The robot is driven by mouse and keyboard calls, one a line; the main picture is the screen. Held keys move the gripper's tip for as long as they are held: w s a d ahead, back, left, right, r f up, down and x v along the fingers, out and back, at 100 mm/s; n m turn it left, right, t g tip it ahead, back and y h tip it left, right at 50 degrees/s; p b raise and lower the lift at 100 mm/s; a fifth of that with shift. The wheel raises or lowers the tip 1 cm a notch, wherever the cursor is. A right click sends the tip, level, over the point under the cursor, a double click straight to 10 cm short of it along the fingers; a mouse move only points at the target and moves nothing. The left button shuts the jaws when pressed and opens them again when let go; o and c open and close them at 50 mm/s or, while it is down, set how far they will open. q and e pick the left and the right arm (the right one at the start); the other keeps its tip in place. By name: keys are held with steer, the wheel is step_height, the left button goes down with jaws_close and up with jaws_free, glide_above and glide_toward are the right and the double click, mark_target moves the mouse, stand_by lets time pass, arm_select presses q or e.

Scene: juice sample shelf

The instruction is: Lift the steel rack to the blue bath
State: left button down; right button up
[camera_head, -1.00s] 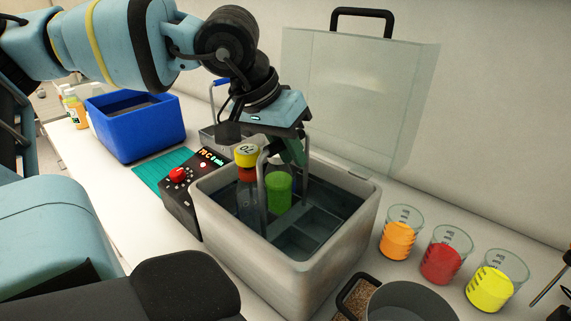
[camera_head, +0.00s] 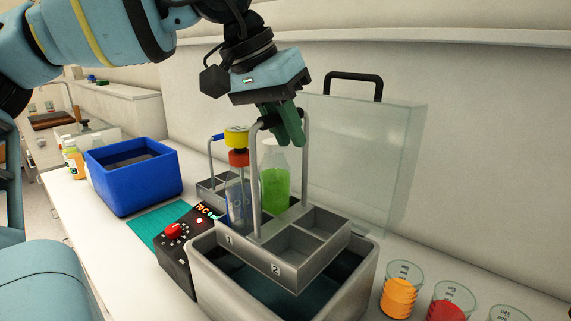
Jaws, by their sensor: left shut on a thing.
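The steel rack (camera_head: 300,262) hangs above the grey water bath (camera_head: 232,298), its base at or just above the bath's rim. It carries a bottle with green liquid (camera_head: 275,190) and a clear bottle with a red neck and yellow top (camera_head: 238,190); its front compartments are empty. My left gripper (camera_head: 288,128) is shut on the rack's handle at the top. The blue bath (camera_head: 135,180) stands on the counter to the left, open at the top. My right gripper is not in view.
A control box with a red knob (camera_head: 178,240) and a teal mat (camera_head: 160,222) lie between the baths. A second rack (camera_head: 212,183) stands behind. A clear upright lid (camera_head: 365,165) is behind the grey bath. Beakers of orange (camera_head: 398,292) and red juice (camera_head: 447,306) stand at right.

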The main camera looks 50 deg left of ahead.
arm_select(q)
steer(key=shift+r, duration=2.35)
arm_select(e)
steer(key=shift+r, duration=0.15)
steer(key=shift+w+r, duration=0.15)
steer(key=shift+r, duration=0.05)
